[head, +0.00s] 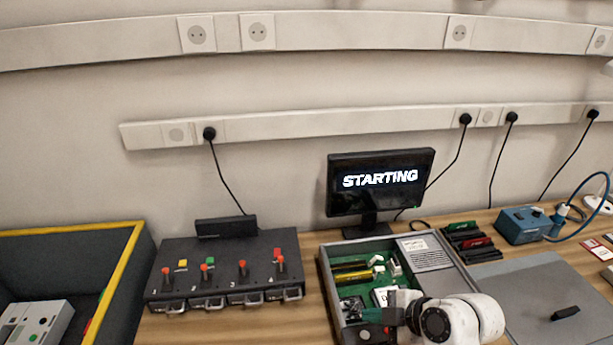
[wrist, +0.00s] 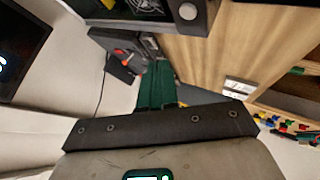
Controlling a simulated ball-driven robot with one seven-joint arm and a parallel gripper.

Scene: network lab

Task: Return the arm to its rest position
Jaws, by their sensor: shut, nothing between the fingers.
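My gripper (head: 372,316) shows at the bottom of the head view, over the front part of an open grey case (head: 329,277). Its green fingers are shut with nothing between them. They also show in the wrist view, where my gripper (wrist: 158,80) points away from the camera with its fingers together. My white and black arm link hides the front right corner of the case. I cannot tell how high the fingers are above it.
A monitor (head: 380,184) reading "STARTING" stands behind the case. A black switch panel (head: 225,262) with several red-tipped levers is to the left, beside a dark yellow-edged bin (head: 135,245). A grey lid (head: 535,290) and a blue box (head: 524,225) are to the right.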

